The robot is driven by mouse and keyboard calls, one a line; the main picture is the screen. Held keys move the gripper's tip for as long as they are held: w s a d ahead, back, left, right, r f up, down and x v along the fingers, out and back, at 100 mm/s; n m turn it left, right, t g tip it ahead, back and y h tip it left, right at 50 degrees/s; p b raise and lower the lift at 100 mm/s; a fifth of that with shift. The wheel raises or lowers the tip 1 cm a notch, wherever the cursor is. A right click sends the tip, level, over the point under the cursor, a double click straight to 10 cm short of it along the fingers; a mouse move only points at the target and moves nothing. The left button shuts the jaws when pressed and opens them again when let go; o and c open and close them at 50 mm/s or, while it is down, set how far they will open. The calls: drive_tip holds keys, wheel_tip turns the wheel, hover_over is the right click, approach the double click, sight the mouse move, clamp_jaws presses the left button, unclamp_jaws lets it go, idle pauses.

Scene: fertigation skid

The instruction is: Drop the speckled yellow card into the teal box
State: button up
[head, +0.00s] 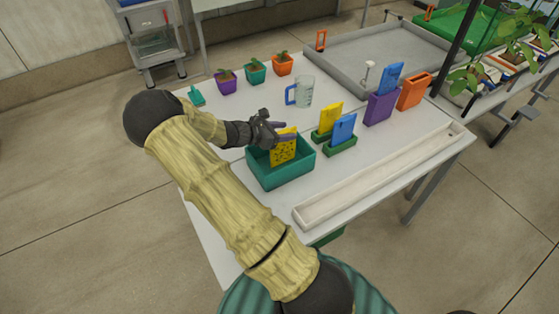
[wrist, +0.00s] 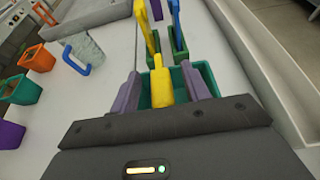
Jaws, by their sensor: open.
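The teal box (head: 283,178) stands on the white table in the head view; part of its rim shows in the wrist view (wrist: 207,76). The speckled yellow card (head: 284,152) is at the box's opening, its lower part inside the walls. In the wrist view the yellow card (wrist: 160,88) lies between my fingers with a gap on each side. I cannot tell whether it rests on the box floor. My gripper (head: 278,132) is over the box, its jaws open around the card's upper end; the fingers also show in the wrist view (wrist: 160,92).
Green holders with a plain yellow card (head: 330,116) and a blue card (head: 344,128) stand just right of the box. Beyond are a purple bin (head: 380,108), an orange bin (head: 413,92), a jug (head: 304,92) and potted seedlings (head: 255,75). A long pale trough (head: 375,178) lies along the near right.

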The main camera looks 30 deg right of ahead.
drive_tip(key=b+v, duration=0.1)
drive_tip(key=v, duration=1.6)
drive_tip(key=shift+a, duration=0.25)
drive_tip(key=s+a+r+m+t+y+p, duration=0.1)
drive_tip(key=s+a+r+m+y, duration=0.1)
drive_tip(key=s+a+m+y, duration=0.2)
drive_tip(key=s+a+r+m+t+y+p, duration=0.2)
drive_tip(key=s+a+m+y, duration=0.3)
drive_tip(key=s+m+y, duration=0.4)
drive_tip(key=s+r+m, duration=0.1)
drive_tip(key=s+m, duration=0.3)
drive_tip(key=s, duration=0.1)
drive_tip(key=shift+s, duration=0.2)
drive_tip(key=shift+a, duration=0.1)
drive_tip(key=shift+c, duration=0.5)
